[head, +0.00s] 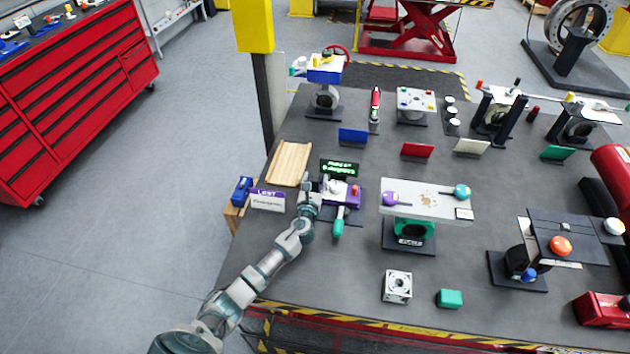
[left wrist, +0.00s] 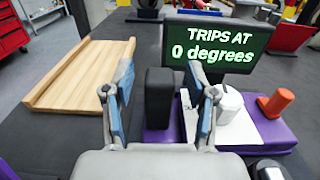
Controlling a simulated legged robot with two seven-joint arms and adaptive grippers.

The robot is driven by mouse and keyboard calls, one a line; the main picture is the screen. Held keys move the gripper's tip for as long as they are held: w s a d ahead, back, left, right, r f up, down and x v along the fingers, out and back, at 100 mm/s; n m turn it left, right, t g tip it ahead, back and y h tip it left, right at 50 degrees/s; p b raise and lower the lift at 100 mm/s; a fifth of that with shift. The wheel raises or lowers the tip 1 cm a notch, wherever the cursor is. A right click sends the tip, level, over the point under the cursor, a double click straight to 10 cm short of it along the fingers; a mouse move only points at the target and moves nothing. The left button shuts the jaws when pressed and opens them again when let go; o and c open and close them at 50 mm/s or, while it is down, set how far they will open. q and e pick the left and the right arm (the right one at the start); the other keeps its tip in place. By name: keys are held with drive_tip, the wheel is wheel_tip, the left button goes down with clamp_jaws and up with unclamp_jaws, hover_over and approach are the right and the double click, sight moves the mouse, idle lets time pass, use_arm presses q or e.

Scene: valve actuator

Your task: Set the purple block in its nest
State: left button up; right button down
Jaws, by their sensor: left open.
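In the left wrist view, a purple base (left wrist: 263,133) carries a white cylinder (left wrist: 229,104) and an orange-red knob (left wrist: 275,102). The purple base also shows in the head view (head: 352,200). An upright black block (left wrist: 160,98) stands between the fingers of my left gripper (left wrist: 160,88), with purple showing at its foot. The fingers are open, one on each side; contact is not clear. In the head view the left gripper (head: 320,191) is at the left side of this fixture. No separate purple block or nest can be made out for certain. My right gripper is out of view.
A display (left wrist: 216,47) reading "TRIPS AT 0 degrees" stands just behind the fixture. A wooden tray (left wrist: 84,72) lies to the left. A white-topped valve stand (head: 428,199) with purple and teal knobs is to the right. A teal handle (head: 339,224) projects at the front.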

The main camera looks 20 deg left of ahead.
use_arm(q)
drive_tip(key=shift+s, duration=0.15)
drive_tip(key=v, duration=1.1)
drive_tip(key=shift+s+d, duration=0.15)
drive_tip(key=shift+s, duration=0.2)
